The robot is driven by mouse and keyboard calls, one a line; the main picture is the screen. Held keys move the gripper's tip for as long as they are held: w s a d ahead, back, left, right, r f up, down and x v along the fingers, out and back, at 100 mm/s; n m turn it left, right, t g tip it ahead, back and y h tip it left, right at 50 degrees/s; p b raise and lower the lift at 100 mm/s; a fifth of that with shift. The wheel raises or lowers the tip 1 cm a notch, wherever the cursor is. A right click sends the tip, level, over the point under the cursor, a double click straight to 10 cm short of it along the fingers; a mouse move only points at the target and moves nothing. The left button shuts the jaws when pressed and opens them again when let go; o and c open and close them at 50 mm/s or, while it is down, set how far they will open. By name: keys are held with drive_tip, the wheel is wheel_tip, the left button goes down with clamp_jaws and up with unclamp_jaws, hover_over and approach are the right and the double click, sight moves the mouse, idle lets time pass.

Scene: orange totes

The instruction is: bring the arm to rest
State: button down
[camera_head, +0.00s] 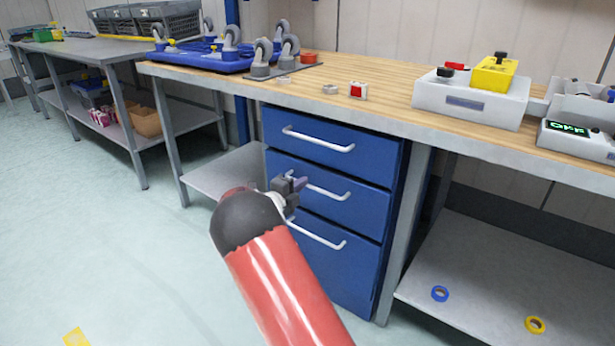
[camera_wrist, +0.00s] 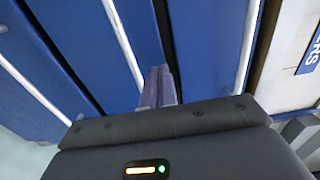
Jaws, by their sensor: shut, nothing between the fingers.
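My gripper (camera_head: 291,184) is at the end of my red and black arm, in front of the blue drawer cabinet (camera_head: 375,158). In the wrist view my gripper's fingers (camera_wrist: 158,86) are together with nothing between them. Behind them are the blue drawer fronts (camera_wrist: 208,40) with white bar handles. In the head view the gripper overlaps the middle drawer near its handle (camera_head: 328,194); whether it touches cannot be told. All drawers look closed.
The wooden workbench (camera_head: 390,83) above holds a blue tray with castors (camera_head: 205,57), a white box (camera_head: 460,102) and a yellow box (camera_head: 494,72). A lower shelf (camera_head: 480,285) at right carries blue and yellow tape rolls. The floor at left is mostly clear.

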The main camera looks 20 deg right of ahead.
drive_tip(key=v, duration=0.7)
drive_tip(key=s+d+r+m+g+y, duration=0.3)
drive_tip(key=s+d+m+g, duration=0.1)
drive_tip(key=s+m, duration=0.6)
drive_tip(key=s+d+r+m+g+y, duration=0.2)
drive_tip(key=s+d+r+m+g, duration=0.15)
drive_tip(key=s+m, duration=0.7)
drive_tip(key=s+a+m+t+y, duration=0.1)
drive_tip(key=s+a+m+y, duration=0.3)
drive_tip(key=s+m, duration=0.6)
drive_tip(key=s+a+r+m+t+y, duration=0.1)
drive_tip(key=s+a+m+y, duration=0.4)
drive_tip(key=s+m, duration=0.6)
drive_tip(key=shift+a+r+m+y, duration=0.3)
drive_tip(key=shift+a+m, duration=0.2)
drive_tip(key=shift+m, duration=0.35)
drive_tip(key=shift+s+t, duration=0.1)
drive_tip(key=shift+t, duration=0.15)
